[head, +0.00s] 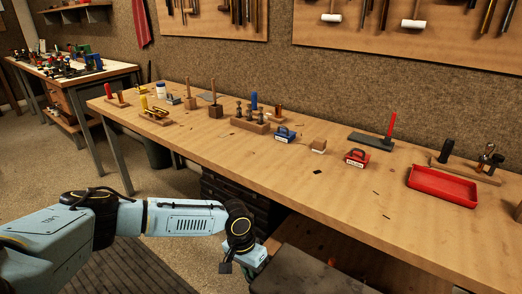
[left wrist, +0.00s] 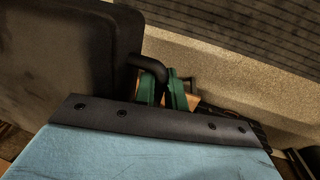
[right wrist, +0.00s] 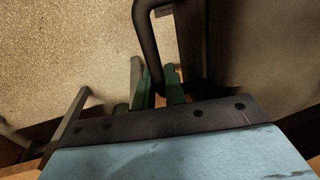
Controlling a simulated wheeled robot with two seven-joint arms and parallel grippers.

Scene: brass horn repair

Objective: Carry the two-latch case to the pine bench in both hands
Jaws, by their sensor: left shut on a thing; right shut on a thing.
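The two-latch case (head: 318,273) is a dark grey box at the bottom of the head view, in front of and below the top of the long wooden bench (head: 335,208). My left gripper (left wrist: 165,88) has its green fingers shut on a black handle at one side of the case; the case's dark side fills the upper left of the left wrist view (left wrist: 65,60). My right gripper (right wrist: 160,88) is shut on another black handle, with the case (right wrist: 250,50) at right in its view. My right arm is outside the head view. No latches show.
The bench top holds a red tray (head: 443,186), a red block-like item (head: 356,158), a blue one (head: 285,135) and several tools along the back. Its front middle is mostly clear. A second cluttered table (head: 75,68) stands at the far left. Dark drawers (head: 225,195) sit under the bench.

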